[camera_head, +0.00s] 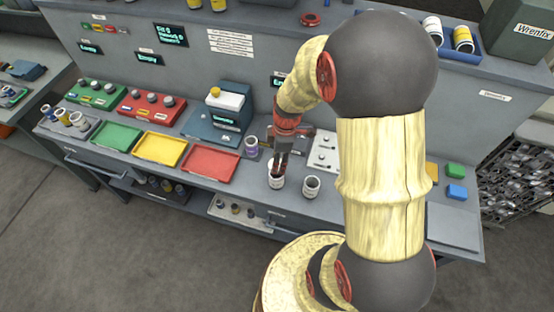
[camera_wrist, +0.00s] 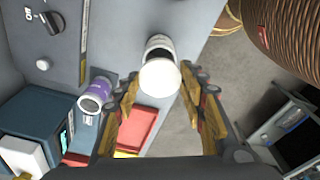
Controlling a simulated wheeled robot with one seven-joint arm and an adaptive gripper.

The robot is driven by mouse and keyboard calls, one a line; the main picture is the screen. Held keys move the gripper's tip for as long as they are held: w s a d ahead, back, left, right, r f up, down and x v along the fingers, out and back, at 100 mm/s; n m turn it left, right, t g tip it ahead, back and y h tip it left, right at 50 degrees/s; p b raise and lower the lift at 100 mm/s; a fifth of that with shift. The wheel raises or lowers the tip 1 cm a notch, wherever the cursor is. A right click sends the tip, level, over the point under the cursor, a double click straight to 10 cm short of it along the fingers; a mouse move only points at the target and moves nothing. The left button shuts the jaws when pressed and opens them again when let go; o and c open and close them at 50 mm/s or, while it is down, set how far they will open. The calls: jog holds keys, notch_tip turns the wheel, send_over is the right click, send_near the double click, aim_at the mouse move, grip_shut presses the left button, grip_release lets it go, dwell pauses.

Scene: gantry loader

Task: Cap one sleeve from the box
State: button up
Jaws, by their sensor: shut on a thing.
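My gripper (camera_head: 279,170) points down at the front of the bench. It is shut on a white sleeve (camera_head: 276,183) with dark print. In the wrist view this sleeve (camera_wrist: 160,73) sits between the fingertips, its round white end facing the camera; I cannot tell if that end is a separate cap. A grey-white sleeve (camera_head: 311,187) with a dark open top stands just to its right. A purple-banded sleeve (camera_head: 251,147) stands behind to the left; it also shows, hollow end up, in the wrist view (camera_wrist: 95,95). I cannot tell which container is the box.
Green (camera_head: 117,136), yellow (camera_head: 160,148) and red (camera_head: 210,160) trays lie to the left. A grey tray (camera_head: 82,130) at the far left holds several cylinders. Yellow, green and blue blocks lie at the right.

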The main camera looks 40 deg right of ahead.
jog(key=shift+f+b, duration=1.5)
jog(key=shift+f, duration=0.75)
jog(key=o, duration=0.8)
jog(key=shift+o, duration=0.4)
jog(key=r, duration=0.4)
jog(key=d+r, duration=0.1)
jog(key=r, duration=0.7)
jog(key=shift+s+d, duration=0.15)
jog(key=shift+s, duration=0.2)
